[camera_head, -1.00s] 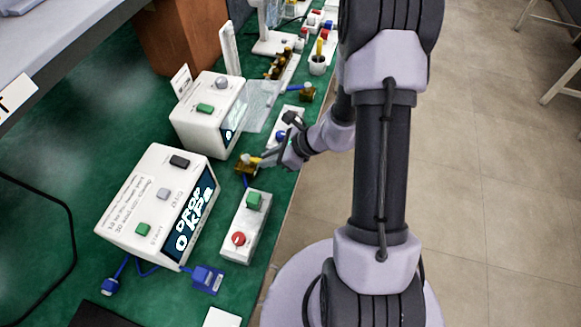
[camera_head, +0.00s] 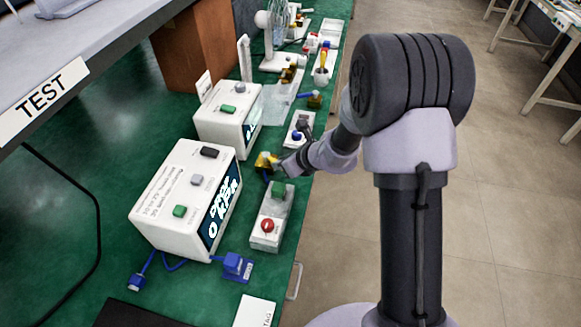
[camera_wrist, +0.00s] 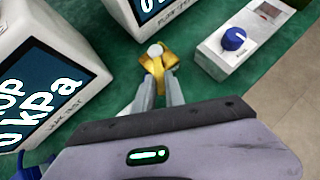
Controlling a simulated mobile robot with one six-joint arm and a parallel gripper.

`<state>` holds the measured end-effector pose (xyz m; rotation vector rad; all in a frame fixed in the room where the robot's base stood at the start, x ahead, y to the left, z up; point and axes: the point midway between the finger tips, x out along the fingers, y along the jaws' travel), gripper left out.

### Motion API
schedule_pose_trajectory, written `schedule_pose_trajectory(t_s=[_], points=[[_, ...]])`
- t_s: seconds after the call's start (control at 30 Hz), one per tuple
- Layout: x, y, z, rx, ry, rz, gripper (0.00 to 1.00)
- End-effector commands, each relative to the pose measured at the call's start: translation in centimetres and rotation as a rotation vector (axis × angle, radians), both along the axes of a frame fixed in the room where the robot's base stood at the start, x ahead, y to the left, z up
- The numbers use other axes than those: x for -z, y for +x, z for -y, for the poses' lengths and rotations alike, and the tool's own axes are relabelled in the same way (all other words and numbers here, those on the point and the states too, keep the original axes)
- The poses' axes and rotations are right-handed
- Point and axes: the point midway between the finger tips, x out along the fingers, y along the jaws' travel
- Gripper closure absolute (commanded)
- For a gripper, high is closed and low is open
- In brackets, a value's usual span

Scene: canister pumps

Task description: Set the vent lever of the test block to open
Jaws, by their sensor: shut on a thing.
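A small brass-coloured block (camera_head: 265,161) sits on the green bench between the two white meter boxes and the bench's right edge. It also shows in the wrist view (camera_wrist: 168,60), with a pale round knob (camera_wrist: 155,50) on top. My gripper (camera_wrist: 158,80) is at this block, its two grey fingers shut on a narrow brass-coloured part, apparently the vent lever (camera_wrist: 156,68). In the head view my gripper (camera_head: 279,164) reaches the block from the right. The fingers partly hide the lever, and I cannot tell its setting.
A white meter box (camera_head: 186,200) reading "DROP 0 kPa" stands front left; another (camera_head: 225,118) stands behind it. A switch box (camera_head: 271,217) with green and red buttons is in front of the block. A blue-knob box (camera_wrist: 240,45) is close by.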

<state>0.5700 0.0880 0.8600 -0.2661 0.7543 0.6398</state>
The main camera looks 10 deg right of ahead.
Motion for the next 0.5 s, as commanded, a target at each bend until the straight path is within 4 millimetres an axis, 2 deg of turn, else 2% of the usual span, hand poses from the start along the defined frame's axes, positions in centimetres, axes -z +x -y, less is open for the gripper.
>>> schedule_pose_trajectory(t_s=[0.43,0.47,0.5], points=[[0.02,0.16,-0.24,0.004,0.002,-0.001,1.00],[0.02,0.16,-0.24,0.004,0.002,-0.001,0.82],[0.02,0.16,-0.24,0.004,0.002,-0.001,0.74]])
